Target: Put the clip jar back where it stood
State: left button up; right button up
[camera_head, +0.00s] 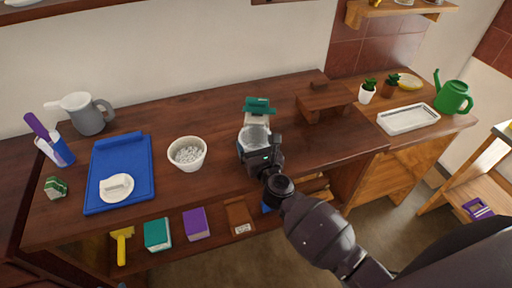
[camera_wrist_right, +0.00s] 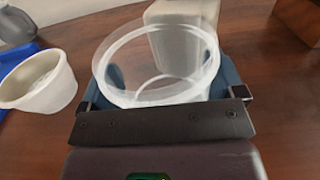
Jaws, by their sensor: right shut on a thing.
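My right gripper (camera_head: 257,150) reaches over the counter from the lower right and is shut on a clear jar (camera_head: 257,134). In the right wrist view the open round rim of the jar (camera_wrist_right: 158,97) shows between the two finger pads. The jar looks upright and empty. I cannot tell whether its base touches the counter. A white container with a green top (camera_head: 258,105) stands just behind the jar; its white body also shows in the right wrist view (camera_wrist_right: 180,45). My left gripper is not in view.
A white bowl of pale bits (camera_head: 187,153) stands left of the jar, then a blue tray (camera_head: 138,170) with a white dish. A small wooden stand (camera_head: 325,101) is at the back right. The counter (camera_head: 325,145) is bare right of my gripper.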

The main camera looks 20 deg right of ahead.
jog(key=shift+f, duration=0.15)
jog(key=o, duration=0.8)
jog(key=shift+r, duration=0.25)
jog(key=s, duration=1.2)
jog(key=shift+d, duration=0.25)
